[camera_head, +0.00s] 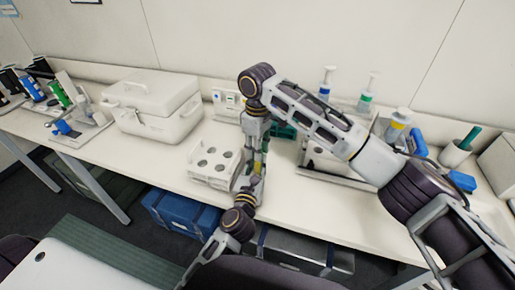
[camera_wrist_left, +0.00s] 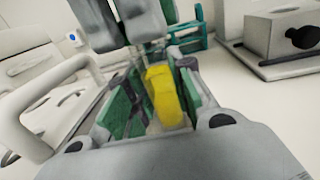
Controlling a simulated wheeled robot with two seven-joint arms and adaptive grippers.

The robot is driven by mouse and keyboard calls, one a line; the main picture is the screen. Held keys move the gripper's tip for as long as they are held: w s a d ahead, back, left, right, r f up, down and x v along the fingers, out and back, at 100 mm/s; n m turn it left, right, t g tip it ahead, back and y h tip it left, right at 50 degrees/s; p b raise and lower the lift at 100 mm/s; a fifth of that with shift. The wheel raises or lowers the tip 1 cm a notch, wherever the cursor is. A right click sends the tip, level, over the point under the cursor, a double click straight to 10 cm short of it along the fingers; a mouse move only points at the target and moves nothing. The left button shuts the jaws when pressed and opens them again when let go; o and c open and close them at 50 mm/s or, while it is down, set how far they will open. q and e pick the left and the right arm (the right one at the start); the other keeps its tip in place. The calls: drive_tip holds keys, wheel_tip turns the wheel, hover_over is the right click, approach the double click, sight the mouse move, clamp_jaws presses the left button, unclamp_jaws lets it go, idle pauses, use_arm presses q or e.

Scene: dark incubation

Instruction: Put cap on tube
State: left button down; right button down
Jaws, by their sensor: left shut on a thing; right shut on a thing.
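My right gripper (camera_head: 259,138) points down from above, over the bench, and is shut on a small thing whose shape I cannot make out. My left gripper (camera_head: 256,168) comes up from below, close under the right one. In the left wrist view the left gripper (camera_wrist_left: 160,98) has green pads and is shut on a yellow piece (camera_wrist_left: 165,97). I cannot tell whether this piece is the cap or part of the tube. The right gripper's fingers (camera_wrist_left: 140,18) show just beyond it at the top, nearly in line. Any contact between cap and tube is hidden.
A white rack (camera_head: 202,174) with several round holes stands left of the grippers. A white lidded box (camera_head: 155,118) is farther left. A teal rack (camera_head: 286,131) lies behind. Pipettes and holders crowd the right. The front edge of the bench is close below.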

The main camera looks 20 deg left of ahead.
drive_tip(key=shift+m, duration=0.8)
drive_tip(key=c, duration=1.1)
unclamp_jaws()
drive_tip(key=shift+o, duration=0.2)
drive_tip(key=shift+r, duration=0.1)
wheel_tip(320, 180, up, 12)
use_arm(q)
drive_tip(key=c, duration=1.2)
unclamp_jaws()
drive_tip(key=shift+o, duration=0.2)
drive_tip(key=shift+s, duration=0.2)
